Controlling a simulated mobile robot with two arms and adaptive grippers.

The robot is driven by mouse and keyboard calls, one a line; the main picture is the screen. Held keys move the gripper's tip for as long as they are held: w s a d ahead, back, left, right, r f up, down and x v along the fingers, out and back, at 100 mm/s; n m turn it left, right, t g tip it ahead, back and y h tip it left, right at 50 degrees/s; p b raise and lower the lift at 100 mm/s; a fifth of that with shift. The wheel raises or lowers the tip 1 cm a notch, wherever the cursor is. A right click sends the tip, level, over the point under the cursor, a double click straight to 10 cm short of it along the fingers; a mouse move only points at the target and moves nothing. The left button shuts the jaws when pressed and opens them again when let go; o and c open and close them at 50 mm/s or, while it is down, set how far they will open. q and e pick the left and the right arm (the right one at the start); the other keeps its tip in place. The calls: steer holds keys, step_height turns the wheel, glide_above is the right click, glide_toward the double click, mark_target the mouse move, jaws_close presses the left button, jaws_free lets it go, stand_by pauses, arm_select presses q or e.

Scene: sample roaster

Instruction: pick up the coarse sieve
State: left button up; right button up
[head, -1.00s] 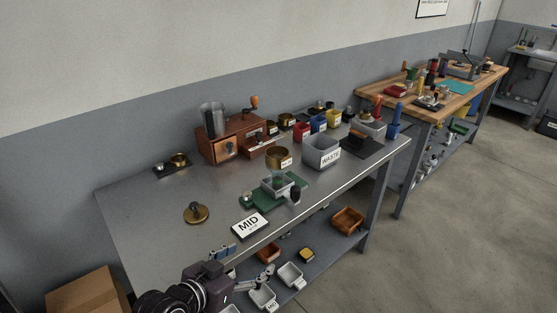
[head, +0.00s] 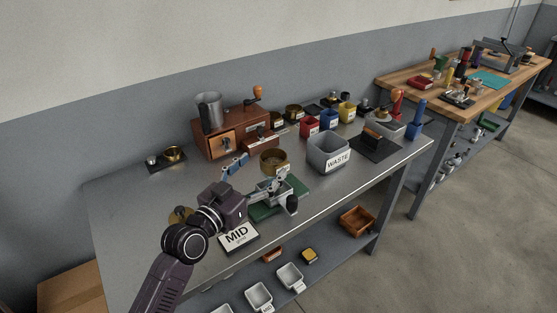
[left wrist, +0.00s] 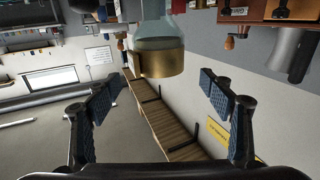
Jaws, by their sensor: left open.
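A round brass sieve (head: 272,160) stands on the metal bench, in front of the wooden grinder; its label is too small to read, so I cannot confirm it is the coarse one. My left gripper (head: 257,172) is open, its two fingers spread in front of the sieve at bench height. In the left wrist view the brass sieve (left wrist: 160,64) appears upside down, ahead of and between the open left fingers (left wrist: 164,80), apart from both. My right gripper is not in view.
A grey WASTE bin (head: 317,158) is right of the sieve. A green mat (head: 298,188) lies under the left gripper.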

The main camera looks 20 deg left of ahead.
mark_target(280, 151)
arm_select(q)
steer(key=shift+x, duration=1.15)
steer(key=x, duration=0.2)
steer(key=p+x, duration=0.1)
steer(key=shift+w+f, duration=0.3)
steer(key=shift+w, duration=0.05)
steer(key=c, duration=1.4)
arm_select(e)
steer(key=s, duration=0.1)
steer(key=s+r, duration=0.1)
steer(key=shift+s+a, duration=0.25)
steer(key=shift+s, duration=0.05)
